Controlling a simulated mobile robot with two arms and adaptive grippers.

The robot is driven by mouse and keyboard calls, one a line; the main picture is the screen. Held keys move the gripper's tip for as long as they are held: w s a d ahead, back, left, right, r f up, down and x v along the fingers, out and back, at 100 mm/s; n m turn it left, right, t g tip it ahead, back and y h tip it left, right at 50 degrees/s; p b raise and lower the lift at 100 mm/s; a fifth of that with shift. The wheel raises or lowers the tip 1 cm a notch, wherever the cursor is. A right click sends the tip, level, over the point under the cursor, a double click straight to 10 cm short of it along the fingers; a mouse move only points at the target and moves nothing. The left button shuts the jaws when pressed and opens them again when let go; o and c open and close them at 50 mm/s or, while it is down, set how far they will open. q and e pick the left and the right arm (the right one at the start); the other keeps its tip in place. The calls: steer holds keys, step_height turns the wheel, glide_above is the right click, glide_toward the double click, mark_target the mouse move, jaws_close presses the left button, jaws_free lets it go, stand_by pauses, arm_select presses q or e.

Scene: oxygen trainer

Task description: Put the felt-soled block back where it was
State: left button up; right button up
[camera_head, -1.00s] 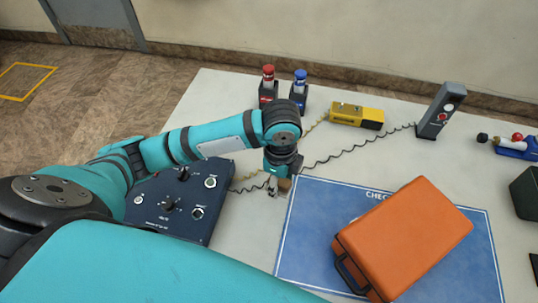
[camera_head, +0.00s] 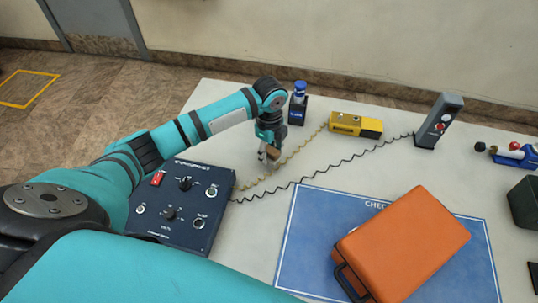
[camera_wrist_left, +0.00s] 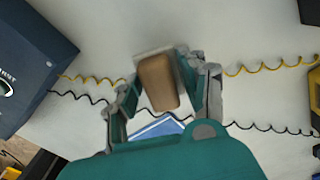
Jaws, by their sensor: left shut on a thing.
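The felt-soled block (camera_wrist_left: 158,85) is a small brown wooden block with a pale layer at its far end. My left gripper (camera_head: 268,157) is shut on it and holds it over the pale table. The block shows small and partly covered by the fingers in the head view (camera_head: 273,152). In the left wrist view the block sits tilted between the two fingers. I cannot tell how high it is above the table. My right gripper is not in view.
A dark blue control panel (camera_head: 205,180) is left of my gripper. Yellow and black coiled cords run below it. A blue-capped bottle (camera_head: 299,90) and yellow device (camera_head: 345,122) stand behind. An orange case (camera_head: 405,240) lies on the blue mat (camera_head: 305,225).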

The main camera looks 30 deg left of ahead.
mark_target(269, 157)
arm_select(q)
steer(key=shift+w+a+f, duration=0.2)
steer(key=shift+w+a, duration=0.05)
steer(key=shift+w, duration=0.05)
steer(key=shift+f+p, duration=0.4)
steer(key=shift+f, duration=1.15)
steer(key=shift+f, duration=0.15)
steer(key=o, duration=1)
step_height(269, 157, up, 12)
steer(key=shift+r+b, duration=0.15)
steer(key=shift+b, duration=0.3)
